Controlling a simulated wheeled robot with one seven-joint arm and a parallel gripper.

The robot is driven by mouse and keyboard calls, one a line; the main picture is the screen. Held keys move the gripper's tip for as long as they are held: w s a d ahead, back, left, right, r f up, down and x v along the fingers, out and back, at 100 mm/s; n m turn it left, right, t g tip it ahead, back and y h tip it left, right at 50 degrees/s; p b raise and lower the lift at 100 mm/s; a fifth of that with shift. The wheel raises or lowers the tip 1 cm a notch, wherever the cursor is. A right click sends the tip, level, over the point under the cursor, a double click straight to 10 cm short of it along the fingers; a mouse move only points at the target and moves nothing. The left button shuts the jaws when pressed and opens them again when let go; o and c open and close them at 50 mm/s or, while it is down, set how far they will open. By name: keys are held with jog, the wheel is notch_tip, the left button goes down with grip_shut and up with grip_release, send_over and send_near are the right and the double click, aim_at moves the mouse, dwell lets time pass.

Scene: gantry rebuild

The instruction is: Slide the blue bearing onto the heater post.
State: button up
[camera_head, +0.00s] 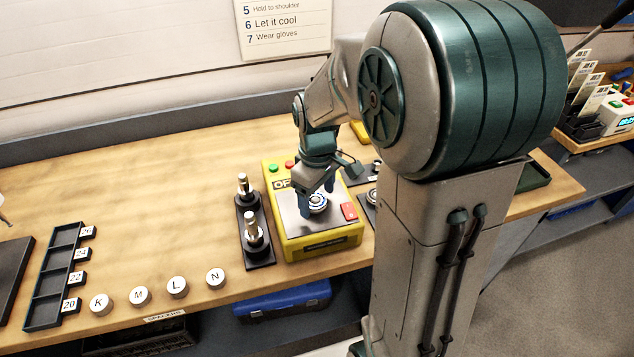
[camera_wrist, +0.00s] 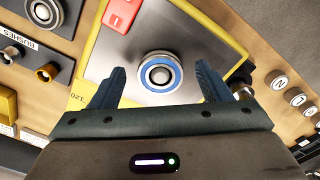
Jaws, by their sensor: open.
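The yellow heater (camera_head: 322,242) stands on the bench with a grey top plate. The blue bearing (camera_wrist: 160,89), a silver ring with a blue band, sits on that plate; it also shows in the head view (camera_head: 318,203). A round metal piece, seemingly the heater post (camera_wrist: 159,74), shows in its centre, with the bearing around it. I cannot tell how far down the bearing sits. My gripper (camera_head: 317,194) is low over the plate, pointing down. In the wrist view its blue fingers (camera_wrist: 159,68) are spread on either side of the bearing, with gaps between.
A dark stand (camera_head: 256,240) with two metal posts is close left of the heater. A red button (camera_head: 349,211) is on its top. Another dark holder with a ring (camera_wrist: 45,12) is close on the other side. Lettered discs (camera_head: 178,287) and a compartment tray (camera_head: 40,315) lie left.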

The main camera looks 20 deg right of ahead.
notch_tip(320, 180, up, 14)
jog(key=shift+f+b, duration=0.15)
jog(key=shift+b, duration=0.25)
dwell(0.5)
jog(key=s+f+m+t, duration=0.1)
jog(key=s+f+m, duration=0.2)
jog(key=s, duration=0.4)
jog(key=s+f+m+t, duration=0.2)
jog(key=s+f+m, duration=0.1)
jog(key=s, duration=0.4)
jog(key=shift+a+f+m, duration=0.15)
jog(key=shift+f+m, duration=0.1)
jog(key=shift+m, duration=0.45)
